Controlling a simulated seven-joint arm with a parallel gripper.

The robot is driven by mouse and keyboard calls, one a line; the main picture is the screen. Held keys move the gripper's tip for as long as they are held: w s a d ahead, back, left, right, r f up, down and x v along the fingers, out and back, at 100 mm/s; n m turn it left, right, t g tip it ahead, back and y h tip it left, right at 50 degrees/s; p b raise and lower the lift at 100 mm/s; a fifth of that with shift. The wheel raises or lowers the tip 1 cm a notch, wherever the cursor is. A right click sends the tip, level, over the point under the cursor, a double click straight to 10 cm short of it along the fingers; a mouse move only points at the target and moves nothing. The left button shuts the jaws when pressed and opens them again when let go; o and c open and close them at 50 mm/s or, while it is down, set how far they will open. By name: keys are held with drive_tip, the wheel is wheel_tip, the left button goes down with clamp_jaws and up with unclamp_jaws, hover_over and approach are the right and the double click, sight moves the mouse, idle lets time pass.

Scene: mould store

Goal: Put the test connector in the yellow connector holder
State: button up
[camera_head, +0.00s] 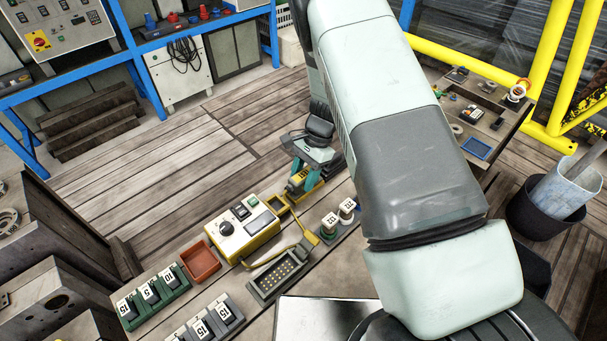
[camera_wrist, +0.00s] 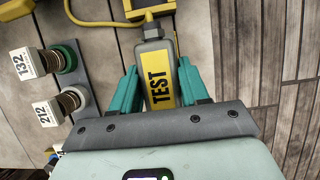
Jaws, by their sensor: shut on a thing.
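The test connector (camera_wrist: 157,75) is a grey plug with a yellow label reading TEST. My gripper (camera_wrist: 158,88) is shut on it, with one teal finger on each side. In the head view my gripper (camera_head: 305,180) is over the wooden bench, and the connector (camera_head: 298,179) shows yellow between the fingers. A yellow cable runs from the connector's end. The yellow connector holder (camera_head: 278,204) looks like a small open frame beside the tester, just left of my gripper. Part of its yellow frame (camera_wrist: 128,14) shows at the top of the wrist view, beyond the connector's cable end.
The yellow tester box (camera_head: 243,230) stands left of the holder. A grey socket panel (camera_head: 277,276), a red tray (camera_head: 200,261) and a green rack (camera_head: 152,302) are nearby. White-tagged plugs (camera_wrist: 40,113) stand on a strip left of my gripper in the wrist view.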

idle(0.3)
drive_tip(key=o, duration=1.3)
drive_tip(key=shift+o, duration=0.4)
drive_tip(key=o, duration=0.3)
drive_tip(key=shift+o, duration=0.2)
drive_tip(key=shift+r, duration=3.7)
